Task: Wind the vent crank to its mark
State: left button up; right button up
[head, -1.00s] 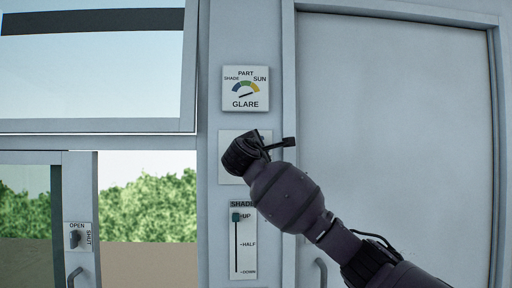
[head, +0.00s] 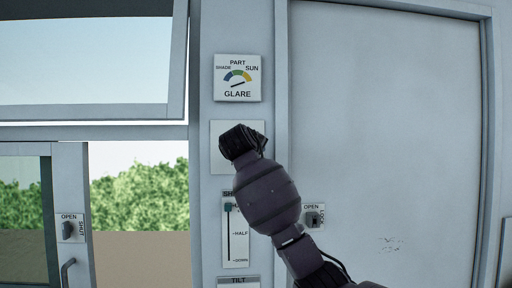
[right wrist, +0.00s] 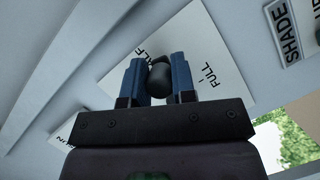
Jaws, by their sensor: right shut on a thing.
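My right gripper (head: 240,143) is at the white crank plate (head: 218,160) on the post, and my wrist hides most of the plate. In the right wrist view its two blue fingers (right wrist: 159,68) are shut on the dark crank knob (right wrist: 158,80), between the HALF and FULL labels on the plate (right wrist: 188,35). My left gripper is not in view.
A GLARE dial (head: 237,78) is above the plate and a SHADE slider (head: 229,232) below, its knob near the top. A latch (head: 314,217) is on the grey door (head: 390,130) at right. Another OPEN/SHUT latch (head: 69,228) is at lower left.

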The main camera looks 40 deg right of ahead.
jog(key=f+m, duration=0.1)
jog(key=m+y, duration=0.1)
jog(key=shift+w+a+f+m+y+p, duration=0.2)
jog(key=shift+a+f+m+y+p, duration=0.1)
jog(key=shift+a+f+p, duration=0.05)
pick_arm(q)
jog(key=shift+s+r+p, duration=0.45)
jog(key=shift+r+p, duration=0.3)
jog(key=shift+p, duration=0.35)
pick_arm(e)
jog(key=a+m+y, duration=0.1)
jog(key=m, duration=0.1)
jog(key=w+a+f+m+t+y, duration=0.1)
jog(key=m+y, duration=0.1)
jog(key=m, duration=0.1)
jog(key=w+a+f+m+t+y, duration=0.1)
jog(key=m, duration=0.1)
jog(key=shift+w+a+f+m+y, duration=0.1)
jog(key=shift+a+m+y, duration=0.2)
jog(key=shift+m+y, duration=0.1)
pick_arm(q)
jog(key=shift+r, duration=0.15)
pick_arm(e)
jog(key=o, duration=0.9)
